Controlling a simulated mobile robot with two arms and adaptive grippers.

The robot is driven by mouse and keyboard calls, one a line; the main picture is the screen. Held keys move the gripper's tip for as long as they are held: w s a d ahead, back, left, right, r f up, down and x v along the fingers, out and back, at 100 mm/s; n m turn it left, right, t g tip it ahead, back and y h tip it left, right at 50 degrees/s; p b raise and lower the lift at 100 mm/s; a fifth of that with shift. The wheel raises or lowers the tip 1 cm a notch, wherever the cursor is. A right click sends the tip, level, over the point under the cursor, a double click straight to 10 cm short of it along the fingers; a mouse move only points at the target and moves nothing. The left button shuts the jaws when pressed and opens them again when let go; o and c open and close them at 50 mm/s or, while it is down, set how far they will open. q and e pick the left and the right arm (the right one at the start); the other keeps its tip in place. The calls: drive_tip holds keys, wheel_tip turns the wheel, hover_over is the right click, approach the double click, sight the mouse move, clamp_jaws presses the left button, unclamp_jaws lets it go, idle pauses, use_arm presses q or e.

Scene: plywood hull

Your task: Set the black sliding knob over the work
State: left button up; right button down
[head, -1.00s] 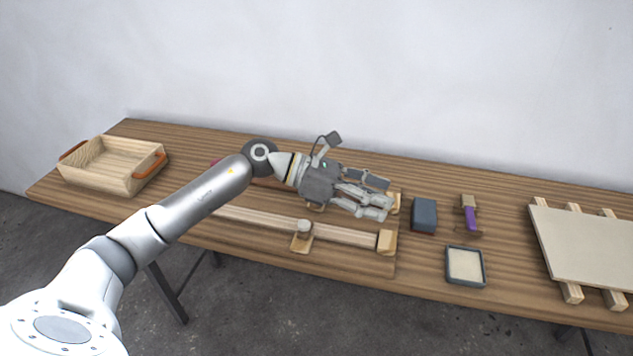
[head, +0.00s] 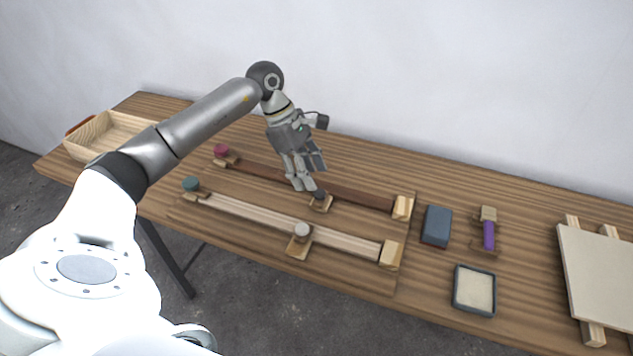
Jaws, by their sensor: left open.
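The black sliding knob (head: 319,194) sits on a small wooden slider block on the dark brown rail (head: 360,197), right of the rail's middle. My left gripper (head: 306,185) is open and points down over the dark rail. Its fingertips are just left of the black knob, partly in front of the rail; I cannot tell whether they touch the knob. A pale grey knob (head: 301,231) sits on a slider on the light wooden rail (head: 245,210) nearer to me. Which thing is the work is not clear. My right gripper is not in view.
A red knob (head: 221,151) and a teal knob (head: 191,184) stand at the rails' left ends. Right of the rails are a blue-grey block (head: 437,225), a purple-handled tool (head: 489,236), a shallow tray (head: 457,290) and a pale board (head: 600,275). A wooden crate (head: 85,148) is far left.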

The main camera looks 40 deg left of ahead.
sight(319, 192)
use_arm(q)
drive_tip(key=x, duration=0.3)
drive_tip(key=shift+w, duration=0.1)
drive_tip(key=shift+p+x, duration=0.35)
drive_tip(key=shift+x, duration=0.4)
drive_tip(key=shift+c, duration=0.2)
drive_tip(key=shift+d, duration=0.1)
drive_tip(key=c, duration=0.5)
clamp_jaws()
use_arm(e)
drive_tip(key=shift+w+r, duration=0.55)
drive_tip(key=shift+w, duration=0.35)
